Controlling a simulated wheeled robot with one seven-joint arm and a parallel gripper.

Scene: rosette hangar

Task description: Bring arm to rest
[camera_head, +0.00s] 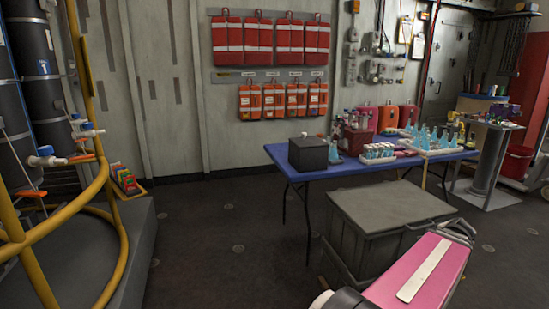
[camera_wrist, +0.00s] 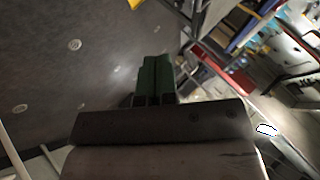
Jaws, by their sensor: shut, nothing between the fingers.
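My gripper (camera_wrist: 157,62) shows in the wrist view, pointing away over dark floor. Its two green fingers are together and hold nothing. A pink part of my arm with a pale strip (camera_head: 425,269) shows at the bottom right of the head view, in front of a grey crate. I cannot make out the fingers in the head view.
A blue table (camera_head: 340,170) bears a dark box (camera_head: 308,154), bottles and trays. A grey lidded crate (camera_head: 390,206) stands before it. Yellow railing (camera_head: 103,180) and dark cylinders (camera_head: 40,80) are at left. A pedestal (camera_head: 487,160) stands right. The middle floor is clear.

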